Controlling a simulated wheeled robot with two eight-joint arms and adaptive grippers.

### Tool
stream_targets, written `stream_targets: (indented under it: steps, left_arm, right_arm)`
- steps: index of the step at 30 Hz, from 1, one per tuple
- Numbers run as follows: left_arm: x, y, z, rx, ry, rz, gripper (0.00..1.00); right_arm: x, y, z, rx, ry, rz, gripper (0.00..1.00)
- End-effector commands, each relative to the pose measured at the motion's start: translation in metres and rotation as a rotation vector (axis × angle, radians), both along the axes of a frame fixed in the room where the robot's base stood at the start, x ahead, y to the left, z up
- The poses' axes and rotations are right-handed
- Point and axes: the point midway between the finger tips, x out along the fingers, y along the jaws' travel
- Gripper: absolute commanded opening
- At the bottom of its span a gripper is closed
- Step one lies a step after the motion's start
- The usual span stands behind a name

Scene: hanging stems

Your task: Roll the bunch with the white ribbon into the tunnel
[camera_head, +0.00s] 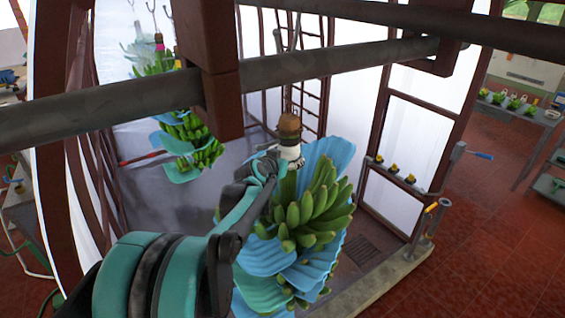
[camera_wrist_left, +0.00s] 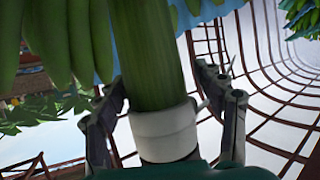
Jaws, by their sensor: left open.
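The bunch with the white ribbon (camera_head: 318,208) hangs in the middle of the head view, green bananas layered with blue padding sheets. Its white ribbon (camera_head: 291,153) wraps the stem just under the brown stem top. In the left wrist view the white ribbon (camera_wrist_left: 163,130) circles the thick green stem (camera_wrist_left: 150,55). My left gripper (camera_head: 270,167) is at the stem by the ribbon; its open fingers (camera_wrist_left: 163,95) stand on either side of the stem. The white-walled, brown-framed enclosure behind appears to be the tunnel (camera_head: 345,105); its curved bars (camera_wrist_left: 275,65) show in the wrist view.
Other bunches (camera_head: 195,140) hang at the back left, with pink and yellow ribbons above. A grey overhead rail (camera_head: 300,68) crosses in front. A brown post (camera_head: 373,130) and a raised curb (camera_head: 390,278) stand right. Red tiled floor (camera_head: 480,240) is clear at right.

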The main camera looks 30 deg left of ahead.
Motion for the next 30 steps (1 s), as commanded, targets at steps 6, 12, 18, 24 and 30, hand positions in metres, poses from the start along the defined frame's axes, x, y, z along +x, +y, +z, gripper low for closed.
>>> stream_targets:
  steps: [6,12,18,24,30]
  left_arm:
    - [-0.035,-0.008,0.014,-0.001,0.0,0.001,0.7]
    - [-0.073,-0.017,0.031,0.001,-0.001,0.002,0.7]
    - [-0.098,-0.023,0.041,0.001,0.0,0.0,0.7]
    - [-0.107,-0.025,0.045,0.001,-0.001,-0.001,0.7]
    - [-0.107,-0.026,0.045,0.002,-0.001,-0.002,0.7]
  right_arm:
    - [0.0,0.0,0.0,0.0,0.0,0.0,0.7]
    - [0.0,0.0,0.0,0.0,0.0,0.0,0.7]
    - [0.0,0.0,0.0,0.0,0.0,0.0,0.7]
    - [0.0,0.0,0.0,0.0,0.0,0.0,0.7]
    - [0.0,0.0,0.0,0.0,0.0,0.0,0.7]
